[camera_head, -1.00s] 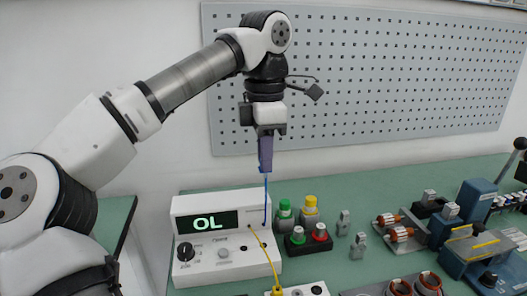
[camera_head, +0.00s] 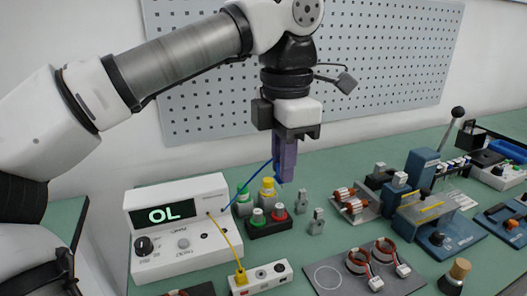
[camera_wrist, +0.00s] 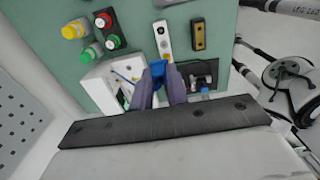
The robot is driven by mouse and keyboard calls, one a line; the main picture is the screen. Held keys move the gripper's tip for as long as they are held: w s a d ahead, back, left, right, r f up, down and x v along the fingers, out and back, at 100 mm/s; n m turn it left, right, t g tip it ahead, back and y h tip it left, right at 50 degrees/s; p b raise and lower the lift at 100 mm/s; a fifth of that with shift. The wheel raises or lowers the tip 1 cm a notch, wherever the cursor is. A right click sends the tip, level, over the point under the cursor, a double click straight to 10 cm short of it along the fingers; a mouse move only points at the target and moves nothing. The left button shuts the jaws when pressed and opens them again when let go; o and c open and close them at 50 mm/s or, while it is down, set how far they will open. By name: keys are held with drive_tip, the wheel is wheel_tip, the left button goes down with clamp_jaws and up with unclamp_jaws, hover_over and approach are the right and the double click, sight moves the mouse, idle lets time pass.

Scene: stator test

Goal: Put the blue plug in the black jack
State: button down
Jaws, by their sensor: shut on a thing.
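My gripper (camera_head: 282,180) points down and is shut on the blue plug (camera_head: 277,182), held in the air. In the wrist view the blue plug (camera_wrist: 158,69) shows between the purple fingertips (camera_wrist: 161,80). A blue cable (camera_head: 248,182) runs slantwise from the plug towards the white meter. The black jack (camera_head: 280,267) appears to be the dark round socket at the right end of a white strip (camera_head: 289,277) on the bench. The plug is well above and apart from it. A yellow plug (camera_head: 240,277) sits at the strip's left end.
The white meter (camera_head: 205,247) shows "OL"; a yellow cable (camera_head: 226,235) runs from it to the strip. Green and yellow-capped posts (camera_head: 268,190) and a black block (camera_head: 264,230) with green and red knobs stand beneath the gripper. A dark plate with copper coils (camera_head: 330,277) lies right of the strip.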

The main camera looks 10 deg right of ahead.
drive_tip(key=shift+s+d, duration=0.1)
drive_tip(key=shift+s, duration=0.05)
drive_tip(key=shift+f+b, duration=5.75)
drive_tip(key=shift+f, duration=3.7)
drive_tip(key=shift+f+b, duration=0.45)
drive_tip(key=shift+f, duration=0.75)
drive_tip(key=c, duration=1.3)
unclamp_jaws()
drive_tip(key=shift+r, duration=0.1)
